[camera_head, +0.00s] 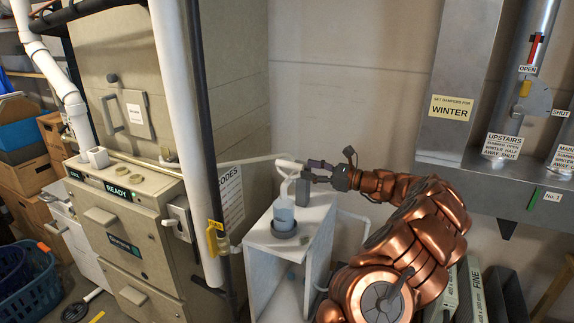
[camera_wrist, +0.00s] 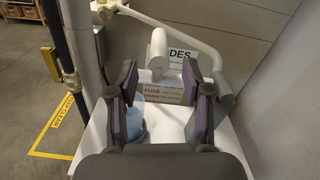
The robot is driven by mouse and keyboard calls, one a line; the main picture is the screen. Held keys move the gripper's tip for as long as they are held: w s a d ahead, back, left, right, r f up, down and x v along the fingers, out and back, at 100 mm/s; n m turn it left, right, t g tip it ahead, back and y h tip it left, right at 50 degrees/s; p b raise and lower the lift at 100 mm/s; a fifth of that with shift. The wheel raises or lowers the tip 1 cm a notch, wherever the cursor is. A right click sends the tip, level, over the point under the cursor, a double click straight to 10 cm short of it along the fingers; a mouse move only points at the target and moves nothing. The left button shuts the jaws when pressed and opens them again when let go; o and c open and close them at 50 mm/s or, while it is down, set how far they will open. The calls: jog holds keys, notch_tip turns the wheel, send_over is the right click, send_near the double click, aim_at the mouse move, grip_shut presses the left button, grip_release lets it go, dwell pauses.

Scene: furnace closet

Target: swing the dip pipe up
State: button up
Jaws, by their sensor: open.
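A white dip pipe (camera_head: 287,162) runs in from the left and bends down toward a clear cup of bluish liquid (camera_head: 284,214). The cup stands in a dark ring on a white stand (camera_head: 318,212). My gripper (camera_head: 306,173) is at the pipe's right end, above the stand. In the wrist view, my open gripper (camera_wrist: 160,80) has its two purple-padded fingers apart. A thick white stub (camera_wrist: 158,52) shows in the gap between the fingertips; I cannot tell whether they touch it. The cup (camera_wrist: 136,115) is partly hidden by the left finger. The pipe's lower end is unclear.
A white vertical pipe (camera_head: 180,120) and a dark one stand left of the stand. A beige cabinet (camera_head: 120,200) with a READY display is further left. A grey metal duct (camera_head: 460,80) and shelf are at the right. A curved white pipe (camera_wrist: 215,55) passes the right finger.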

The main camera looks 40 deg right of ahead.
aim_at(290, 165)
jog(key=x, duration=0.7)
jog(key=shift+a+p, duration=0.15)
jog(key=shift+p, duration=0.2)
grip_shut()
dwell(0.4)
